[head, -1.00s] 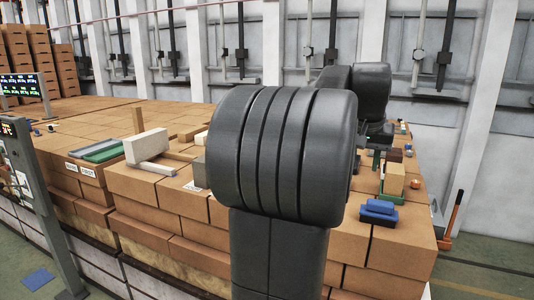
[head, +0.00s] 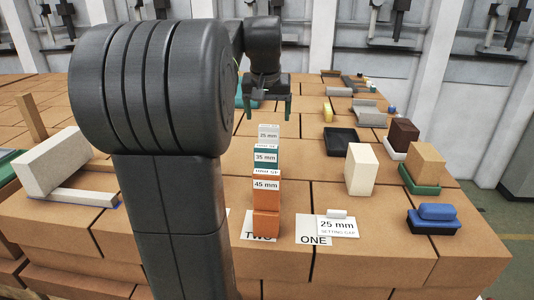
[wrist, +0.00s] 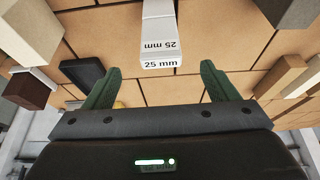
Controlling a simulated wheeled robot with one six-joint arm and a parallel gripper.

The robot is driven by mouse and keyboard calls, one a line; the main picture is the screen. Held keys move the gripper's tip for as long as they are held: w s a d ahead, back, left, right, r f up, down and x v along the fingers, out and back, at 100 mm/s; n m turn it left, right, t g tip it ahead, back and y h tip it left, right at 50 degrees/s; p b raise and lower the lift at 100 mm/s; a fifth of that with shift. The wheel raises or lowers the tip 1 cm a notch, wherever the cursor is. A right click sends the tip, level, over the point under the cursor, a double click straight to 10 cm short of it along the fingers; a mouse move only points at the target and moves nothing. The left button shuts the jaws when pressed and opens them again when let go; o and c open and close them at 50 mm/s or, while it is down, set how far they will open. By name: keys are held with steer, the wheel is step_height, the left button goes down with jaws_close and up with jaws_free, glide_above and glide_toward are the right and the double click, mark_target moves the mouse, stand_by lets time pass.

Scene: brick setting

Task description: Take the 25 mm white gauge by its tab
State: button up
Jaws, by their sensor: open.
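The white 25 mm gauge (head: 268,134) stands at the back of a row on the bricks in the head view. In front of it are the teal 35 mm gauge (head: 265,158) and the orange 45 mm gauge (head: 266,190). My gripper (head: 268,112) is open, with its green fingers just behind and above the white gauge. In the wrist view the white gauge (wrist: 160,42) lies at the top centre, in line with the gap between the fingers (wrist: 160,70). Nothing is held. I cannot tell its tab apart clearly.
A 25 mm setting gap card (head: 338,228) lies beside labels TWO (head: 258,237) and ONE (head: 314,240). At right are a cream block (head: 361,169), a dark tray (head: 341,141), a tan block (head: 425,164) and a blue-handled brush (head: 436,213). Bare brick lies around the gauge row.

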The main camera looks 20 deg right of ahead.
mark_target(269, 136)
steer(key=x, duration=0.5)
steer(key=shift+d+f, duration=0.15)
steer(key=shift+f, duration=0.1)
steer(key=shift+w+p+x, duration=0.2)
steer(key=shift+p+x, duration=0.25)
steer(key=shift+x, duration=0.95)
steer(key=shift+w+p+x, duration=0.15)
steer(key=shift+p+x, duration=0.25)
steer(key=shift+x, duration=1)
steer(key=shift+d+r, duration=0.1)
steer(key=shift+r, duration=0.05)
steer(key=shift+r, duration=0.1)
steer(key=c, duration=1.5)
